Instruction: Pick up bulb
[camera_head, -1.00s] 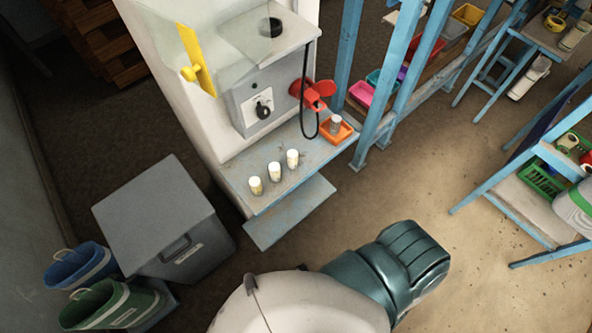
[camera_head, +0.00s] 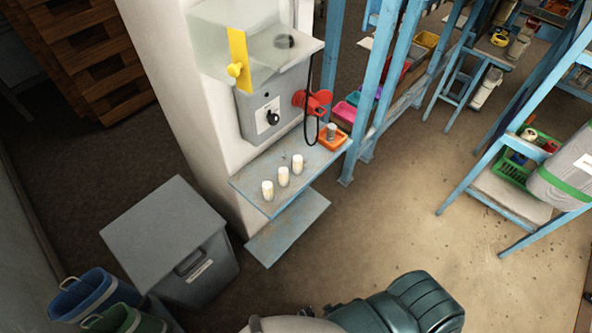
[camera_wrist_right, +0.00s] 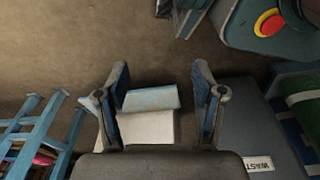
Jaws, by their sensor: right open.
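I cannot make out a bulb for certain in either view. Three small white cylinders (camera_head: 283,176) stand in a row on the blue-grey shelf (camera_head: 318,172) of a white machine. An orange tray (camera_head: 333,138) at the shelf's right end holds a small grey object (camera_head: 331,130), too small to identify. My right gripper (camera_wrist_right: 160,72) is open and empty in the right wrist view, above the floor. A white block with a blue-grey top edge (camera_wrist_right: 151,98) shows between its fingers. My left gripper is not in view.
A grey lidded bin (camera_head: 165,240) stands left of the machine, with blue (camera_head: 83,293) and green (camera_head: 125,322) baskets near it. Blue racks with bins stand to the right. A red valve-like part (camera_head: 314,102) and a black cable hang above the shelf. Open floor (camera_head: 400,215) lies in the middle.

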